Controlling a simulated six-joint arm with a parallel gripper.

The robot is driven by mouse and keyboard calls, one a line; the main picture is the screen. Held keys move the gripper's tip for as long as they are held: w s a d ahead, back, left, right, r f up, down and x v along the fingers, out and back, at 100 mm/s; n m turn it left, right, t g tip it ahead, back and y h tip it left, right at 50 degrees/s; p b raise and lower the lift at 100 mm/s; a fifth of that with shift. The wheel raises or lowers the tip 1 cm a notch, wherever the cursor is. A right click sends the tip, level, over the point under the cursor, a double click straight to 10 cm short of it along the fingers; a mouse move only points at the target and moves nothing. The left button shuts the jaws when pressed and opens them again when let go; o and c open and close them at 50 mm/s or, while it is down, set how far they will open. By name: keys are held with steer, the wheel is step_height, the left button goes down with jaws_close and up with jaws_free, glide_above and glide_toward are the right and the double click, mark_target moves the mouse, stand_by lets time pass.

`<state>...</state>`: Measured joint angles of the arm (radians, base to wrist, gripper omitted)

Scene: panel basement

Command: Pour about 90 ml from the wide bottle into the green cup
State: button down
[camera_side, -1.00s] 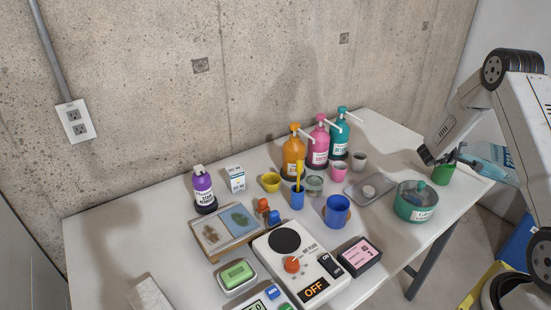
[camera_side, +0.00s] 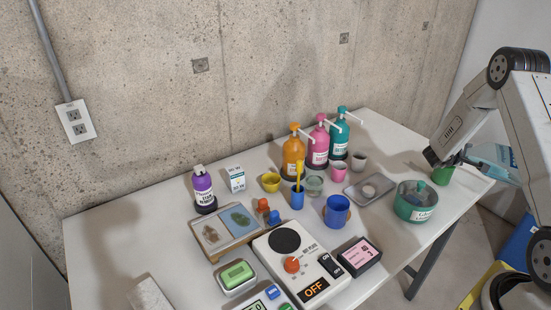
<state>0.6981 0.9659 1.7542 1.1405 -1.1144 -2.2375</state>
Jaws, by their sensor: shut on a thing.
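The wide bottle (camera_side: 490,158) is a pale clear-blue bottle lying tilted nearly on its side at the right, its mouth end toward the left. My gripper (camera_side: 462,160) is shut on it; the arm partly covers the bottle and the fingers are hard to make out. The green cup (camera_side: 442,175) stands upright on the table near its right edge, just below and left of the bottle's mouth end. The bottle's mouth and the cup's opening overlap in this view, partly behind my gripper. I cannot see a stream or the level in the cup.
A teal pot (camera_side: 415,203) stands just in front of the green cup. A grey tray (camera_side: 352,196), a pink cup (camera_side: 337,172), a blue mug (camera_side: 336,212) and several pump bottles (camera_side: 318,150) stand to the left. A hot plate (camera_side: 310,277) reading OFF is at the front.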

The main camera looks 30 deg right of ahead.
steer(key=shift+s, duration=0.4)
steer(key=shift+n+g, duration=0.3)
steer(key=shift+n, duration=0.1)
stand_by(1.0)
